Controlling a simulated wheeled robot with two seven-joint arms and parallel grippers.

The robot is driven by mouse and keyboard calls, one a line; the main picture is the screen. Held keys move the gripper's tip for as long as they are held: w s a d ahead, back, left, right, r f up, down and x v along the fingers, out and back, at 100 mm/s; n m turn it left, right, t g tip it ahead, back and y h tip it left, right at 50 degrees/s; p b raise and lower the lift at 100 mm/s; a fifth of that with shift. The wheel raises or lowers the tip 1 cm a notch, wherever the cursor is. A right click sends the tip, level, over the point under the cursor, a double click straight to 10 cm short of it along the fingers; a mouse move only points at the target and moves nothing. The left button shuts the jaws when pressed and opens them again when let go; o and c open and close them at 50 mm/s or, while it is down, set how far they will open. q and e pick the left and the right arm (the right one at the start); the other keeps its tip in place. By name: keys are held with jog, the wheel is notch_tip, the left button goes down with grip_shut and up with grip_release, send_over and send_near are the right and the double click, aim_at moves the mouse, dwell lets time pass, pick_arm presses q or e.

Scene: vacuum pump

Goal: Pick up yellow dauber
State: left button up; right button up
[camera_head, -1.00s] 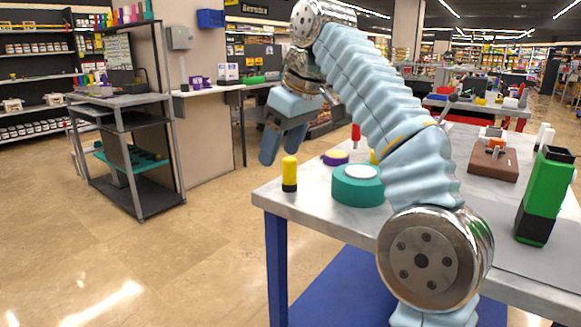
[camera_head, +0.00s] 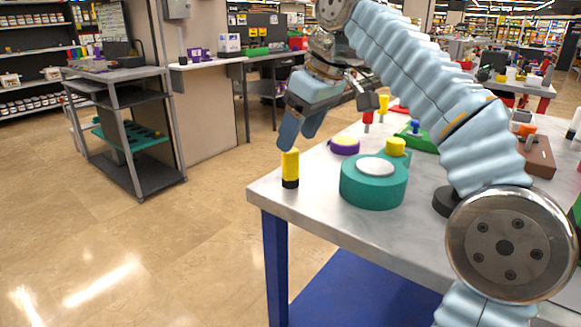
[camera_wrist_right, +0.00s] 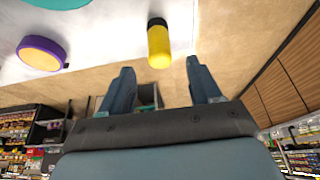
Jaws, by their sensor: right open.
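The yellow dauber (camera_head: 290,166), a yellow cylinder with a black base, stands upright at the near left corner of the table (camera_head: 330,225). My right gripper (camera_head: 295,143) is just above and behind it in the head view, fingers pointing down, open and empty. In the right wrist view the dauber (camera_wrist_right: 159,46) lies ahead of and between the two spread fingertips (camera_wrist_right: 163,75), apart from both. My left gripper is not in view.
A teal round container with a white lid (camera_head: 372,184) stands right of the dauber. A purple and yellow round piece (camera_head: 344,145) sits behind it. A yellow knob (camera_head: 396,146) and red-topped tool (camera_head: 368,120) stand farther back. Open floor lies left of the table.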

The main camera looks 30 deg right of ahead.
aim_at(287, 161)
jog(key=x, duration=0.7)
jog(key=shift+w+f, duration=0.1)
jog(key=shift+f, duration=0.05)
jog(key=c, duration=1.1)
jog(key=shift+o, duration=0.2)
notch_tip(287, 161, up, 8)
jog(key=shift+w+r, duration=0.1)
jog(key=shift+r, duration=0.9)
